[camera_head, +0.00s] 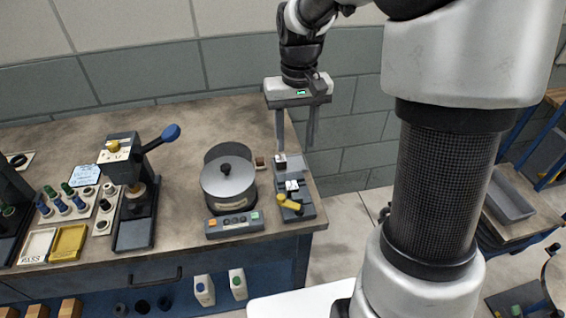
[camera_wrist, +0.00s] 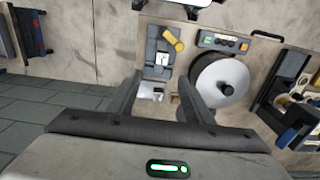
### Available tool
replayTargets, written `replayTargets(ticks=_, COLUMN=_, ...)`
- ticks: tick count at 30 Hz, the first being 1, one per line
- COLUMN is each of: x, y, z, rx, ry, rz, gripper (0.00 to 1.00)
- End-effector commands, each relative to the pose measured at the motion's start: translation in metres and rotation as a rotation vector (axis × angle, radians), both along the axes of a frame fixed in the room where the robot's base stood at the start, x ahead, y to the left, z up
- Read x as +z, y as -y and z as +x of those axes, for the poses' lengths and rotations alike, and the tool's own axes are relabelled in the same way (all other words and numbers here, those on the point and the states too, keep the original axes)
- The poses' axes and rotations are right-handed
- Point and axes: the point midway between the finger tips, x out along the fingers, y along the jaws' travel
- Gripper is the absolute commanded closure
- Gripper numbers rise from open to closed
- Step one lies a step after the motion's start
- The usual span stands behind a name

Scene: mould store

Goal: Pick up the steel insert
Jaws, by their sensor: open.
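My gripper (camera_head: 296,152) hangs pointing down over the right end of the bench, fingers apart and empty. In the wrist view, its open fingers (camera_wrist: 162,76) frame a small pale metallic block (camera_wrist: 152,92), which I take for the steel insert. In the head view that block (camera_head: 281,163) shows by the left fingertip, behind a grey fixture (camera_head: 304,208) with a yellow handle (camera_head: 289,202). Other small bright metal pieces (camera_head: 292,185) sit on the fixture, so which piece is the insert is not certain. I cannot tell the exact height of the fingertips above the block.
A round lidded pot (camera_head: 228,182) with a control panel (camera_head: 234,224) stands just left of the fixture. A small brown block (camera_head: 260,163) lies beside the pot. A lever press (camera_head: 136,190) and trays stand farther left. The bench's right edge is close to the fixture.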

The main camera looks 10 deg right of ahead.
Motion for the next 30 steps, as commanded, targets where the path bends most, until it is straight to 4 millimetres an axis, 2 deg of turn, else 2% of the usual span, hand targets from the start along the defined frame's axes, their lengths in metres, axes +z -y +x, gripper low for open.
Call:
replayTargets(ticks=1, x=-0.014, y=0.000, z=-0.002, rx=0.000, ry=-0.006, rz=0.001, gripper=0.53)
replayTargets(ticks=10, x=-0.076, y=-0.001, z=-0.002, rx=0.001, ry=-0.005, rz=0.000, gripper=0.53)
replayTargets(ticks=15, x=-0.095, y=-0.001, z=-0.001, rx=0.000, ry=-0.001, rz=0.000, gripper=0.53)
replayTargets(ticks=20, x=-0.104, y=-0.002, z=-0.002, rx=0.000, ry=-0.002, rz=0.000, gripper=0.53)
replayTargets(ticks=27, x=-0.140, y=-0.006, z=-0.005, rx=0.000, ry=-0.003, rz=0.000, gripper=0.53)
replayTargets(ticks=30, x=-0.148, y=-0.006, z=-0.005, rx=0.000, ry=-0.002, rz=0.000, gripper=0.53)
